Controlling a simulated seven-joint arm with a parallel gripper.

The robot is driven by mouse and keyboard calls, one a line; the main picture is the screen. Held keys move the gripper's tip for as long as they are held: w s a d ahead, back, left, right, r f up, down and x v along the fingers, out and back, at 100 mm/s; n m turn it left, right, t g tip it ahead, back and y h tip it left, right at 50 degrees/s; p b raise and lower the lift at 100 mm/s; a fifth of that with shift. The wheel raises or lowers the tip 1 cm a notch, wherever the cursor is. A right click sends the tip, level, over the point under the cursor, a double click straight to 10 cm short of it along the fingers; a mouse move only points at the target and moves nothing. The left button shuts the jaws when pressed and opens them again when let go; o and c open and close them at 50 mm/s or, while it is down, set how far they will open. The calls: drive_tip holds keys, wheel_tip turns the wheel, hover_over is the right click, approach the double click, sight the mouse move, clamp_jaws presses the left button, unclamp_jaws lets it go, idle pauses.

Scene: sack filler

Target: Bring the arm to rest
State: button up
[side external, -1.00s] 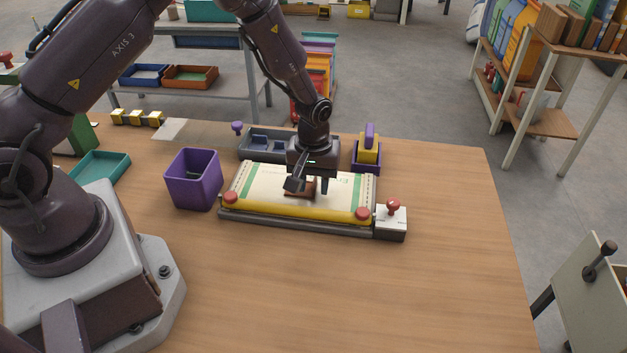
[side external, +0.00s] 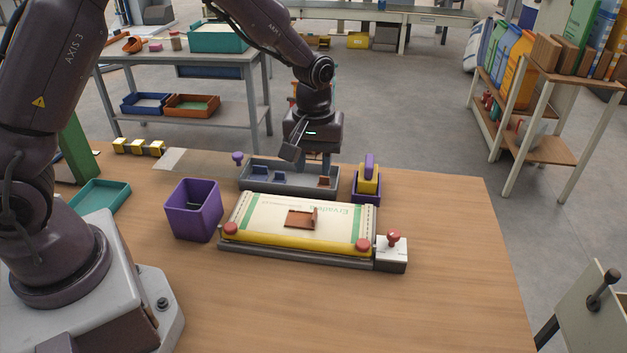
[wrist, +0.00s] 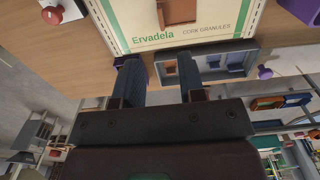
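My gripper (side external: 312,163) hangs above the back of the grey tray in the side view, clear of the sack. In the wrist view my gripper (wrist: 158,62) has its two dark fingers spread apart, with nothing between them. A cream sack (side external: 265,213) printed "Ervadela" lies flat on a low bed with a yellow bar (side external: 295,236) along its front. A brown square piece with a raised tab (side external: 300,219) lies on the sack, away from the fingers. It also shows at the top of the wrist view (wrist: 178,12).
The grey tray (side external: 290,188) holds small blue pieces and a brown one. A purple bin (side external: 193,212) stands left of the bed. A yellow and purple block (side external: 369,178) stands right of the tray. A red-knobbed box (side external: 393,254) adjoins the bed. The front tabletop is clear.

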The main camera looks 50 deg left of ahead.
drive_tip(key=s+r+m+t, duration=0.5)
drive_tip(key=s+r+m, duration=0.4)
drive_tip(key=s+r, duration=1)
drive_tip(key=s, duration=0.2)
drive_tip(key=shift+s+r+t, duration=0.2)
drive_tip(key=shift+s+t, duration=0.1)
